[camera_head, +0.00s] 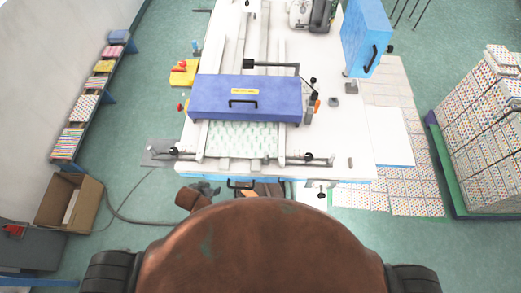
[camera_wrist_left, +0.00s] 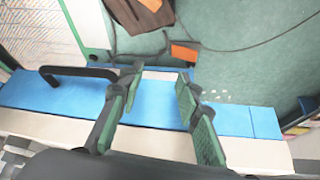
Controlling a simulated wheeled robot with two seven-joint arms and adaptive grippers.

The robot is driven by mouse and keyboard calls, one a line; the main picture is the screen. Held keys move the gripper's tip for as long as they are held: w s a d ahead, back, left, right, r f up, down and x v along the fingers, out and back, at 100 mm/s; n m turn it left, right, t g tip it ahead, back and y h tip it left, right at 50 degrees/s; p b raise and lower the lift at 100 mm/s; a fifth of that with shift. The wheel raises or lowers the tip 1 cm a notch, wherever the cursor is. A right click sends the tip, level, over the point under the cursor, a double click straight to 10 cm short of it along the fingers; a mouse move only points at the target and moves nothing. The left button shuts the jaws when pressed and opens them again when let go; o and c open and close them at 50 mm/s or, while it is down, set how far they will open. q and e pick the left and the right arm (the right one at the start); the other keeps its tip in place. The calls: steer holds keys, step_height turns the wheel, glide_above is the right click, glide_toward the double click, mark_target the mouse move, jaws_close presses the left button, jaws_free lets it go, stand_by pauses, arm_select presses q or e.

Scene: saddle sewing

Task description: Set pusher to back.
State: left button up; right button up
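The white machine table (camera_head: 345,130) fills the middle of the head view. A blue cover with a black handle (camera_head: 245,97) lies across it. A front bar with black end knobs (camera_head: 305,159) runs near the table's front edge. No part is clearly marked as the pusher. My left gripper (camera_wrist_left: 160,105) is open and empty in the left wrist view, over the blue front face (camera_wrist_left: 150,100). A black handle (camera_wrist_left: 75,72) is beside it, apart from the fingers. In the head view the gripper shows small at the front edge (camera_head: 206,187). My right gripper is not visible.
Green-patterned sheets (camera_head: 240,140) lie on the table below the blue cover. A cardboard box (camera_head: 68,202) and a rack of stacks (camera_head: 90,100) stand left. A pallet of printed stacks (camera_head: 485,120) stands right. A cable (camera_head: 130,215) lies on the floor.

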arm_select(q)
steer(key=w+d+r+m+h+p, duration=0.1)
steer(key=d+r, duration=0.2)
steer(key=r, duration=0.4)
steer(key=w+d+r+t+p, duration=0.1)
steer(key=d+r, duration=0.2)
steer(key=r, duration=0.3)
steer(key=w+d+r+m+h+p, duration=0.1)
steer(key=d+r, duration=0.2)
steer(key=r, duration=0.4)
steer(key=m+h, duration=0.3)
steer(key=m, duration=0.1)
glide_toward(266, 154)
steer(key=x, duration=1)
steer(key=shift+w+d+f, duration=0.15)
steer(key=shift+f, duration=0.05)
jaws_close()
